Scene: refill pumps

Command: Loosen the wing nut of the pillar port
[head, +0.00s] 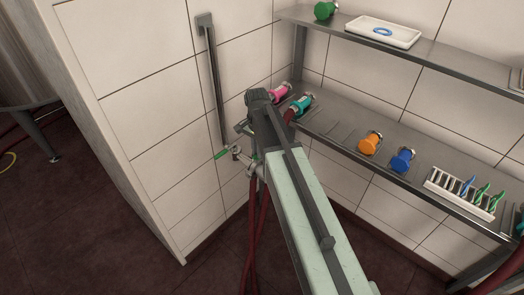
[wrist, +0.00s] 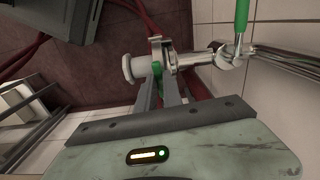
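The pillar port (head: 237,153) is a metal pipe fitting at the foot of a grey vertical pipe, with a green-handled valve (head: 222,152). In the wrist view the port's pipe (wrist: 187,58) lies sideways, with a metal clamp (wrist: 160,50) around its joint and a pale round end at left. A small green part (wrist: 157,69), seemingly the wing nut, shows at the clamp's lower side. My gripper (wrist: 164,80) has its fingertips at this green part, just under the clamp. The fingers partly hide it, and I cannot tell whether they grip it. In the head view my arm hides the fingertips.
Right of the arm, a shelf holds pink (head: 280,92), teal (head: 301,104), orange (head: 370,143) and blue (head: 402,159) fittings and a white rack (head: 459,192). A white tray (head: 383,32) stands above. Red hoses (head: 254,225) hang below the port.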

